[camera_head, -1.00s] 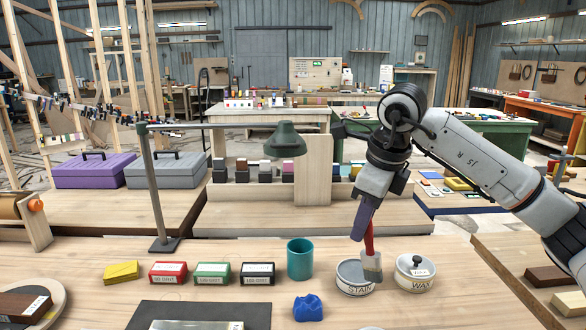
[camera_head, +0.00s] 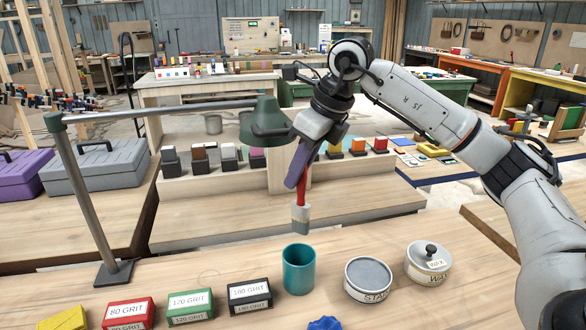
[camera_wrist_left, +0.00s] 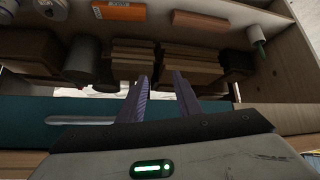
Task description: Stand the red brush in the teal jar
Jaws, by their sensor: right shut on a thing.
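The teal jar (camera_head: 299,270) stands upright on the front bench, its open top showing. My right gripper (camera_head: 296,183) is shut on the handle of the red brush (camera_head: 301,195). The brush hangs nearly upright, its metal band and grey bristles pointing down. In the head view the bristle end lies just above the jar's rim, apart from it; how far apart in depth I cannot tell. My left gripper (camera_wrist_left: 162,76) shows only in the left wrist view, its two purple fingers apart with nothing between them.
A stain can (camera_head: 367,278) and a wax tin (camera_head: 428,262) stand right of the jar. Green (camera_head: 190,306), red and black grit boxes stand left. A blue lump (camera_head: 325,323) lies in front. A lamp's green shade (camera_head: 264,124) hangs left of my right gripper.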

